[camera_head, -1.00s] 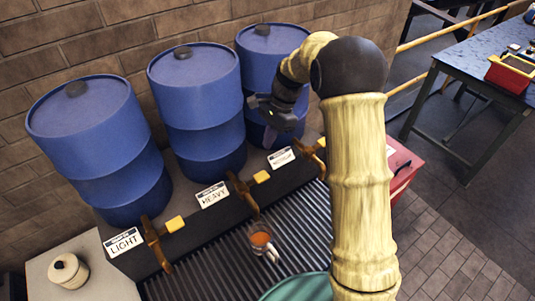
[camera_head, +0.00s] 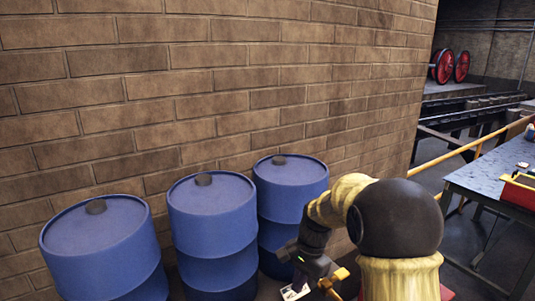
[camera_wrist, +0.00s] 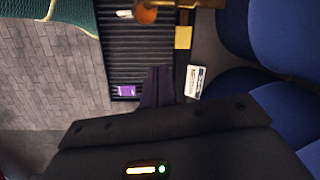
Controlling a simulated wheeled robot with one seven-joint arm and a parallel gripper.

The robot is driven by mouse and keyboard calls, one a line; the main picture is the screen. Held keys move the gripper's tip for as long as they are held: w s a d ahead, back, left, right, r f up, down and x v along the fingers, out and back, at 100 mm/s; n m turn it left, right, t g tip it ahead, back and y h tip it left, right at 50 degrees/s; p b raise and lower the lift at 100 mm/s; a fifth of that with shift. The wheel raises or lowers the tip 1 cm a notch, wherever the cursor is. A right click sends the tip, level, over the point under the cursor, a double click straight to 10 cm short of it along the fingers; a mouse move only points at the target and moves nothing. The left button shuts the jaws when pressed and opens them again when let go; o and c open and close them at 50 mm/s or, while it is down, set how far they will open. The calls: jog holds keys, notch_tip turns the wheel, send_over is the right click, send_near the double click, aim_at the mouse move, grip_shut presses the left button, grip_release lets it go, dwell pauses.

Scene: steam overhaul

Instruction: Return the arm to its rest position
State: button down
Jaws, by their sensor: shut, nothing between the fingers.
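My gripper shows in the wrist view (camera_wrist: 157,72) with its dark fingers together, shut and empty. In the head view my gripper (camera_head: 300,262) hangs at the end of my bent arm, in front of the rightmost blue barrel (camera_head: 290,188); its fingertips are hard to make out there. My arm's pale, ribbed links and dark round joint fill the lower right of that view. In the wrist view the fingers point over a dark slatted grate (camera_wrist: 118,60), apart from the mug with orange-brown contents (camera_wrist: 146,14) at the top.
Two more blue barrels (camera_head: 212,225) (camera_head: 100,245) stand left along the brick wall (camera_head: 220,90). A blue-topped table (camera_head: 490,175) with a red tray (camera_head: 518,192) and a yellow rail (camera_head: 450,155) are at right. A green patterned surface (camera_wrist: 50,18) shows in the wrist view.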

jog(key=s+d+n+t, duration=0.1)
jog(key=s+d+n, duration=0.1)
jog(key=s, duration=0.3)
jog(key=s+d+f+n+t+h+b, duration=0.1)
jog(key=s+d+n, duration=0.1)
jog(key=s+n, duration=0.2)
jog(key=s+d+f+n+t+h, duration=0.1)
jog(key=s+d+n, duration=0.2)
jog(key=s, duration=0.4)
jog(key=shift+s+f, duration=0.25)
jog(key=shift+s, duration=0.05)
